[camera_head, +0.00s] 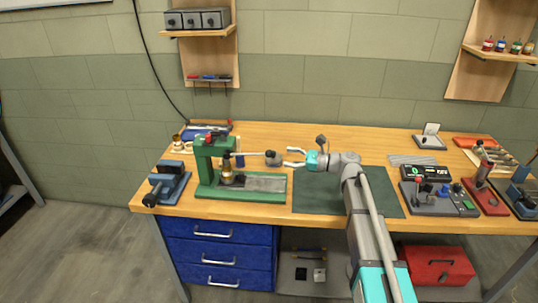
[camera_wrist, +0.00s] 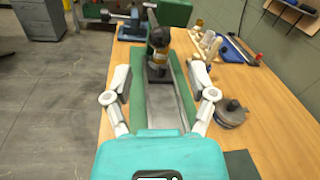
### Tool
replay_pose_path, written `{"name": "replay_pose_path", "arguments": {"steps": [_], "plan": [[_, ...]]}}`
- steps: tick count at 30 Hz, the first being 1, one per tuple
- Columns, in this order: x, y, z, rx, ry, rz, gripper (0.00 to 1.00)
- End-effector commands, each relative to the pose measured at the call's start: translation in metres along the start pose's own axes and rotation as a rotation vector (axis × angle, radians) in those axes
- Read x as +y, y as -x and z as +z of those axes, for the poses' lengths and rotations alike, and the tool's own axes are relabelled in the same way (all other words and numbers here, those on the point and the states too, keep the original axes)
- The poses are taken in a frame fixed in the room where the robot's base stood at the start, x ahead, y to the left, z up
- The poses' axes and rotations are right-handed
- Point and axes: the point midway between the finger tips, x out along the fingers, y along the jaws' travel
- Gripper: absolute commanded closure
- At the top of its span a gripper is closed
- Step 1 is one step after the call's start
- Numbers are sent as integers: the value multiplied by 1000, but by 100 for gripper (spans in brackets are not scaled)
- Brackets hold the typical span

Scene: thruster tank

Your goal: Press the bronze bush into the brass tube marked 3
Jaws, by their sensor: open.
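A green press (camera_head: 206,160) stands at the left of the bench. A brass-coloured cylinder (camera_head: 227,177) with a dark part above it stands upright on the press base; it also shows in the wrist view (camera_wrist: 158,57). I cannot tell tube from bush there, and no number is legible. My gripper (camera_head: 288,157) is open and empty, to the right of the press and pointing at it. In the wrist view its fingers (camera_wrist: 161,86) are spread above the press's grey bed (camera_wrist: 165,108), short of the cylinder. Several pale and brown cylinders (camera_wrist: 209,45) stand beyond the press.
A round grey piece with a dark knob (camera_wrist: 232,113) sits on the bench right of the press. A blue vise (camera_head: 168,184) is at the left edge. A dark green mat (camera_head: 318,192) lies right of the press. Devices with a green display (camera_head: 425,172) stand farther right.

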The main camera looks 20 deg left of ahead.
Motion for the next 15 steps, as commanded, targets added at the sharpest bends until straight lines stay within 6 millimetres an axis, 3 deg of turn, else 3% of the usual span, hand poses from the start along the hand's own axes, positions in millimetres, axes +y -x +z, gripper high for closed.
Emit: {"name": "replay_pose_path", "arguments": {"steps": [9, 15], "plan": [[0, -48, 0, 0, 0, 2, 27], [0, -65, 0, 0, 0, 1, 27]]}}
